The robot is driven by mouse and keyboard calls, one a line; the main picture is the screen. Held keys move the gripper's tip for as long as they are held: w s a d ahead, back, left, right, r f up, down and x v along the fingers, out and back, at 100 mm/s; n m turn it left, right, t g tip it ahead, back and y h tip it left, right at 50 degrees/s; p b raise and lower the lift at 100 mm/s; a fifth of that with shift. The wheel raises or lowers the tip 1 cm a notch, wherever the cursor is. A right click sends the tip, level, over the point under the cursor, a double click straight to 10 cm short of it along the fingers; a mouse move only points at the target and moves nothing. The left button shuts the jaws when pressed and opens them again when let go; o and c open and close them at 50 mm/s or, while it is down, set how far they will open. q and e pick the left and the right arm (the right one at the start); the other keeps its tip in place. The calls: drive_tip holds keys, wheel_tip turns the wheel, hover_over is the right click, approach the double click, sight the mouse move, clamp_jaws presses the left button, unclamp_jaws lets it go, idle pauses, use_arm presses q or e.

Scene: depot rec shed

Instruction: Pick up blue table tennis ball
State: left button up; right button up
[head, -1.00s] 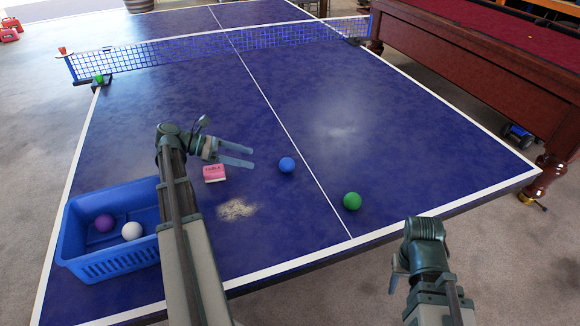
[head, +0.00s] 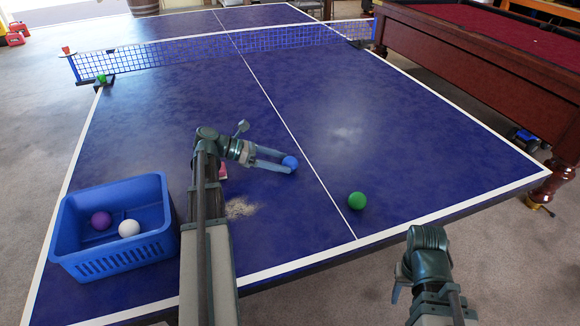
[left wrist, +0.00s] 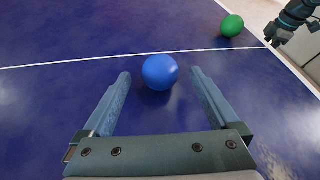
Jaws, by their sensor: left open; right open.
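The blue table tennis ball (head: 290,163) rests on the blue table, left of the white centre line. My left gripper (head: 288,161) is open, with its fingertips at the ball. In the left wrist view the ball (left wrist: 160,71) sits between the tips of the two open fingers, towards their far end, with a gap visible on each side. My right arm (head: 428,270) shows at the lower right, beyond the table's edge; its fingers are mostly hidden.
A green ball (head: 357,201) lies right of the centre line. A blue basket (head: 118,265) at left holds a purple and a white ball. The net (head: 200,48) crosses the table farther back.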

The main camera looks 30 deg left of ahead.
sight(285, 161)
use_arm(q)
drive_tip(key=shift+x, duration=0.9)
drive_tip(key=c, duration=1.4)
drive_tip(key=shift+r, duration=0.2)
wheel_tip(285, 161, up, 2)
drive_tip(key=shift+r+p, duration=0.15)
drive_tip(key=shift+p, duration=1.05)
drive_tip(key=shift+s+d+r+p, duration=0.2)
drive_tip(key=shift+s+r+p, duration=0.1)
drive_tip(key=shift+r+p, duration=0.4)
drive_tip(key=s+d, duration=0.3)
drive_tip(key=s, duration=0.1)
drive_tip(key=s+d, duration=0.3)
drive_tip(key=s, duration=0.1)
drive_tip(key=s+d+r+p, duration=0.1)
drive_tip(key=s+d, duration=0.2)
drive_tip(key=s, duration=0.1)
drive_tip(key=shift+s, duration=0.2)
